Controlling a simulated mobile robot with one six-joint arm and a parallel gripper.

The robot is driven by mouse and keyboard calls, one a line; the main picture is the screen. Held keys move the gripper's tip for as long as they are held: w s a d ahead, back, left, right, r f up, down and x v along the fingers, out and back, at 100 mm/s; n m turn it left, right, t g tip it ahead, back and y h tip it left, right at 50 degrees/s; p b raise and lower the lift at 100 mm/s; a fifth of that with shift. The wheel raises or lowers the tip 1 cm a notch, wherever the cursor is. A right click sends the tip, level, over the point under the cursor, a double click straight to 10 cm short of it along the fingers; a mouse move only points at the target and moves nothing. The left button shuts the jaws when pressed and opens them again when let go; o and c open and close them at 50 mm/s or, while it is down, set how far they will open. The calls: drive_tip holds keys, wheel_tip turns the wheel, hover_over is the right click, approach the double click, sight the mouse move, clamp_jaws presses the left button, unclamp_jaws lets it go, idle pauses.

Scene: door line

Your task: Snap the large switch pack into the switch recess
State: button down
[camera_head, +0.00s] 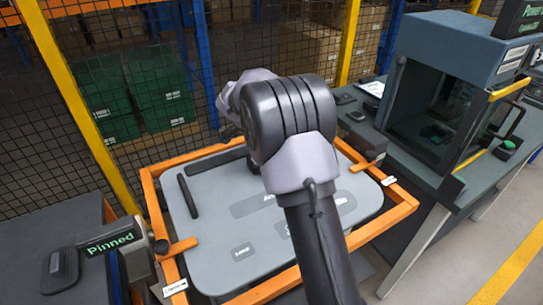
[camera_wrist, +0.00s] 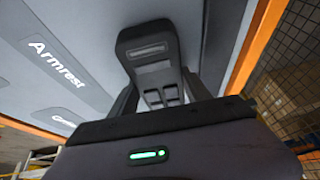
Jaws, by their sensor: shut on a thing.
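In the wrist view my gripper (camera_wrist: 160,98) is shut on a dark switch pack (camera_wrist: 150,52), which has a pale slot near one end and several small grey buttons near the fingers. Behind it is the grey door panel (camera_wrist: 205,35), with a label reading "Armrest" (camera_wrist: 57,64). I cannot tell whether the pack touches the panel. No switch recess shows clearly; the pack and fingers cover part of the panel. In the head view the panel (camera_head: 215,225) lies in an orange frame (camera_head: 152,190), and my arm hides the gripper and the pack.
A black strip (camera_head: 187,196) lies along the panel's left side. Orange clamps (camera_head: 178,247) sit at the frame's sides. A box reading "Pinned" (camera_head: 110,243) stands at left. A bench with a blue-grey cabinet (camera_head: 440,85) stands at right. A mesh fence (camera_head: 285,35) runs behind.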

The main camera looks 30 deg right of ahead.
drive_tip(key=shift+g, duration=0.4)
drive_tip(key=f, duration=0.1)
drive_tip(key=s+f, duration=0.1)
drive_tip(key=f, duration=0.2)
drive_tip(key=shift+s+a, duration=0.25)
drive_tip(key=shift+s, duration=0.05)
drive_tip(key=shift+c, duration=2)
unclamp_jaws()
drive_tip(key=r+p, duration=0.1)
drive_tip(key=r, duration=0.1)
drive_tip(key=w+a+r+p, duration=0.1)
drive_tip(key=r, duration=0.1)
drive_tip(key=a+r+p, duration=0.1)
drive_tip(key=r, duration=0.1)
drive_tip(key=shift+w+r, duration=0.25)
drive_tip(key=shift+r, duration=0.15)
drive_tip(key=s+d+p+v, duration=0.1)
drive_tip(key=p+v, duration=0.3)
drive_tip(key=v, duration=0.9)
drive_tip(key=shift+r+t, duration=0.4)
drive_tip(key=shift+r, duration=0.15)
